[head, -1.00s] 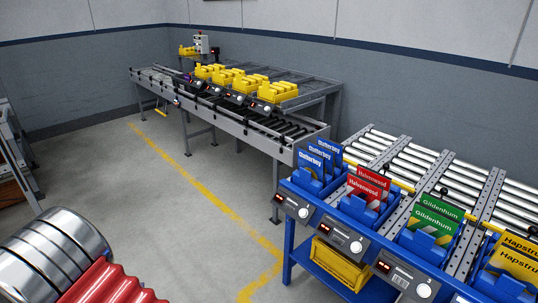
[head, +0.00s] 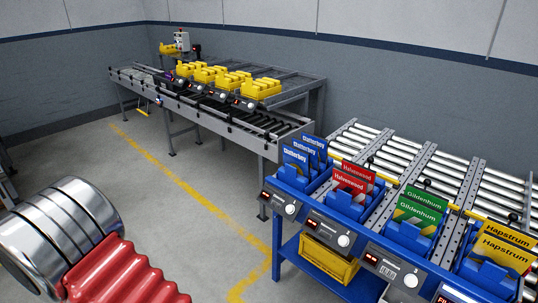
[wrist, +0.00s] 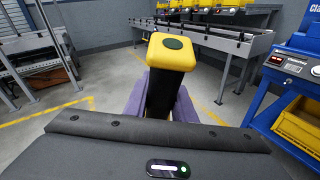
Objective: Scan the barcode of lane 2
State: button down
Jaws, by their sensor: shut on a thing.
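A yellow and black hand-held scanner (wrist: 172,52) stands up in the middle of the wrist view. My gripper (wrist: 160,104), with purple fingers, is shut on its black handle. The gripper is out of the head view. The blue rack on the right holds several lanes with coloured cards: blue Clatterboy (head: 297,160), red Halvenwood (head: 349,184), green Gildenhum (head: 418,212) and yellow Hapstrum (head: 503,256). Each lane has a grey front panel with a red display and a knob. A small white barcode label (head: 389,271) shows on the panel below Gildenhum. I cannot read lane numbers.
A grey roller conveyor (head: 215,112) with several yellow bins (head: 262,89) stands along the back wall. A yellow crate (head: 329,258) sits on the blue rack's lower shelf. The floor (head: 165,215) between, with a yellow line, is clear.

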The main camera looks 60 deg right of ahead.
jog(key=s+d+r+m+g+h, duration=0.25)
jog(key=d+r, duration=0.25)
jog(key=d, duration=0.4)
jog(key=s+d+r+m+g+h, duration=0.15)
jog(key=s+d+r, duration=0.3)
jog(key=d, duration=0.45)
jog(key=s+d+r+m+g+h, duration=0.1)
jog(key=s+d+r+g+h, duration=0.15)
jog(key=d+r, duration=0.45)
jog(key=s+d+r+m+g, duration=0.2)
jog(key=s+d+r+g, duration=0.2)
jog(key=s+d, duration=0.4)
jog(key=s+d+r+m+g, duration=0.3)
jog(key=s+d+r+g, duration=0.2)
jog(key=s, duration=1.1)
jog(key=d+r, duration=0.2)
jog(key=d, duration=0.1)
jog(key=shift+d+r, duration=0.15)
jog(key=shift+d, duration=0.15)
jog(key=shift+s+f+h, duration=0.1)
jog(key=shift+f+h, duration=0.1)
jog(key=shift+h, duration=0.05)
jog(key=d+f, duration=0.2)
jog(key=f, duration=0.5)
jog(key=d+f, duration=0.3)
jog(key=f, duration=0.4)
jog(key=shift+s+f, duration=0.4)
jog(key=shift+d, duration=0.1)
jog(key=shift+w, duration=0.1)
